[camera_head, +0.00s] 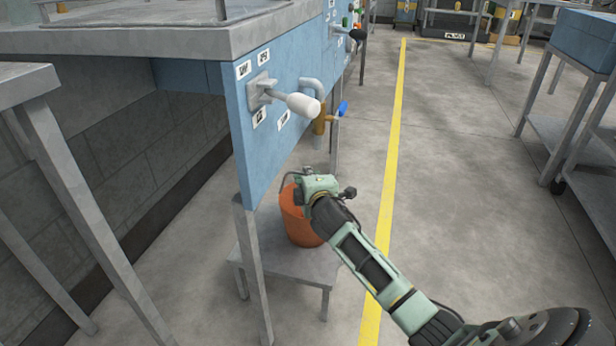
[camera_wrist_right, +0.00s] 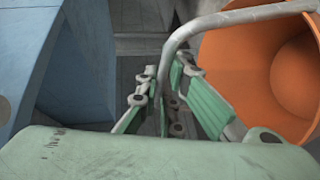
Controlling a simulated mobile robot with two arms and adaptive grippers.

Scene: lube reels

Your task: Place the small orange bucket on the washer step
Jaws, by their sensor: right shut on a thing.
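The small orange bucket (camera_head: 298,226) is upright at the grey washer step (camera_head: 320,268), below the brass tap with the blue lever. I cannot tell whether its bottom touches the step top or is slightly above it. My right gripper (camera_head: 300,187) is at the bucket's rim, covering part of it. In the right wrist view the right gripper (camera_wrist_right: 172,105) is shut on the bucket's grey wire handle (camera_wrist_right: 240,16), with the orange bucket (camera_wrist_right: 245,65) open to the right. The bucket looks empty. My left gripper is not in view.
The brass tap (camera_head: 319,120) hangs from the blue panel above the step. A white-handled lever (camera_head: 295,102) sticks out from the panel nearer me. A grey table leg (camera_head: 252,265) stands before the step. Floor by the yellow line (camera_head: 396,130) is clear.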

